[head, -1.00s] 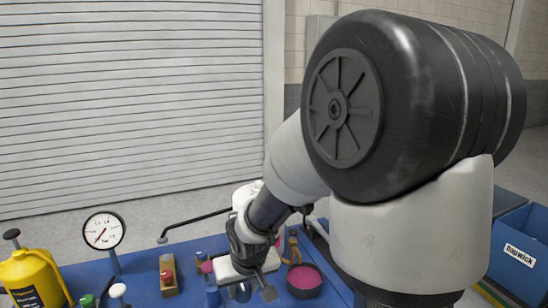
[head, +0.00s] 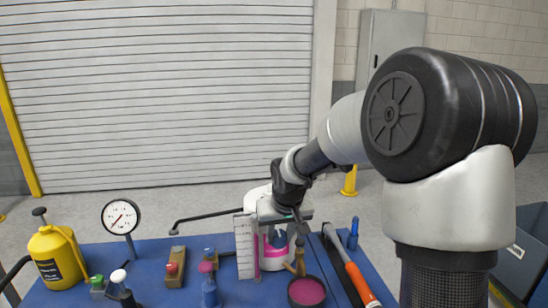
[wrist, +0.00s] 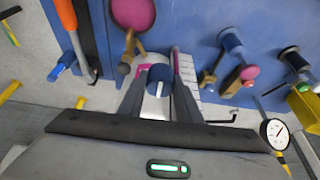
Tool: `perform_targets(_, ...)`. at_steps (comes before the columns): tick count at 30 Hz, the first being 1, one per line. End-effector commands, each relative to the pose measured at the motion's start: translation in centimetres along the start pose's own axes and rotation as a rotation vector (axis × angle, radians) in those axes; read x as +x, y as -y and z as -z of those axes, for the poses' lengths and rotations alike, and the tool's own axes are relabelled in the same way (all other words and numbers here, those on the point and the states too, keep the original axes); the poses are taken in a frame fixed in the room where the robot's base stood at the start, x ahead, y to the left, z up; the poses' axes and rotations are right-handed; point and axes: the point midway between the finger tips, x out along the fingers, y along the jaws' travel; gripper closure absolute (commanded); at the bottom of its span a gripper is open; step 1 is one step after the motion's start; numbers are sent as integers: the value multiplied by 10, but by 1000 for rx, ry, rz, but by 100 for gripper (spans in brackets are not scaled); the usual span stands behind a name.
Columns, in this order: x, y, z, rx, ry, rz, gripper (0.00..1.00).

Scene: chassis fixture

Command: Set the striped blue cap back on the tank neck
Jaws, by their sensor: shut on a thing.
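My gripper (head: 281,232) is over the white tank in the head view and points down. It is shut on the blue cap (head: 277,239), which also shows between the two fingers in the wrist view (wrist: 157,75).
A white scale board (head: 245,250) stands close left of the tank. A pink-filled dish (head: 306,291) lies in front, and an orange-handled tool (head: 352,272) on the right. Small blue, red and green-topped items, a dial gauge (head: 121,217) and a yellow can (head: 56,255) are further left.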

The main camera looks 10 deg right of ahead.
Motion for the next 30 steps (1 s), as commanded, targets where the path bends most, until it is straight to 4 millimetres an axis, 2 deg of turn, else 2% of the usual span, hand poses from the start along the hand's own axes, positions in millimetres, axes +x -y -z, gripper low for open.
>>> perform_targets(1, -3, 2, 27, -3, -4, 5, 100)
perform_targets(6, -12, 1, 100, -7, -5, 6, 100)
perform_targets(12, -24, -3, 170, -1, -2, 0, 100)
perform_targets(15, -30, -7, 196, 8, 3, -4, 100)
perform_targets(21, -39, -13, 225, 21, 9, -12, 100)
perform_targets(26, -42, -16, 233, 29, 13, -16, 100)
perform_targets(30, -38, -17, 232, 30, 15, -17, 100)
